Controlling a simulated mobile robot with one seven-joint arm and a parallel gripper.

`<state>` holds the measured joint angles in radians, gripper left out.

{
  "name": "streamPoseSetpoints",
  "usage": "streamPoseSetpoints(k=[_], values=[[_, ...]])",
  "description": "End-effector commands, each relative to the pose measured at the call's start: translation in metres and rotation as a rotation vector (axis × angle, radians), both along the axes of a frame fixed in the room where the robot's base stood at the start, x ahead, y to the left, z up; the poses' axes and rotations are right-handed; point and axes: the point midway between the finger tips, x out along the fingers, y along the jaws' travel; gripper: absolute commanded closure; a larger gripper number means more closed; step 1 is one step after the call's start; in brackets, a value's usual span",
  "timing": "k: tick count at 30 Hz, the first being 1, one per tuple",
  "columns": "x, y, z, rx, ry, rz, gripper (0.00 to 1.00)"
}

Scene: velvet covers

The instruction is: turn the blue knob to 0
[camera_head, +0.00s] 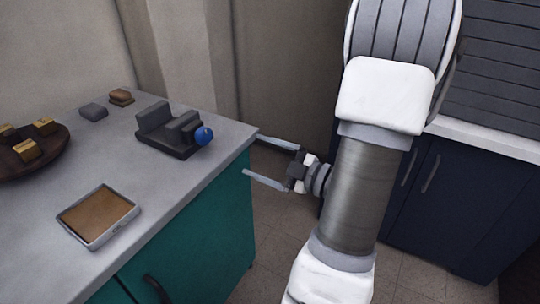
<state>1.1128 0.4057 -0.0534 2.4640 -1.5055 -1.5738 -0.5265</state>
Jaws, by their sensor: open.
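The blue knob (204,135) sits on the right end of a dark stepped device (168,133), near the right edge of the counter. Its pointer and any scale marks are too small to read. My gripper (251,155) is open and empty. Its two long fingers point left toward the counter's right edge, to the right of the knob and apart from it.
The grey counter (160,203) has teal cabinets below. A shallow tray (99,216) with a brown inside lies at its front. A round brown board (50,158) with several yellowish blocks is at left. Two small blocks lie at the back. Dark cabinets (445,190) stand at right.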

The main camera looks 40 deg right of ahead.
Motion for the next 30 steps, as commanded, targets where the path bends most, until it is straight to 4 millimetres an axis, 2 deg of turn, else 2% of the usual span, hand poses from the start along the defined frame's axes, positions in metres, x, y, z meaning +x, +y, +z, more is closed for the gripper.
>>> streamPoseSetpoints(k=[3,7,23,26,30], values=[[-0.014,-0.006,0.0,0.0,0.001,-0.002,0.11],[-0.022,-0.008,0.0,-0.001,0.0,0.0,0.11],[-0.023,-0.008,0.0,-0.001,0.0,0.001,0.11],[-0.02,-0.008,0.001,-0.009,0.004,0.006,0.11],[0.002,-0.008,0.009,-0.082,0.048,0.032,0.11]])
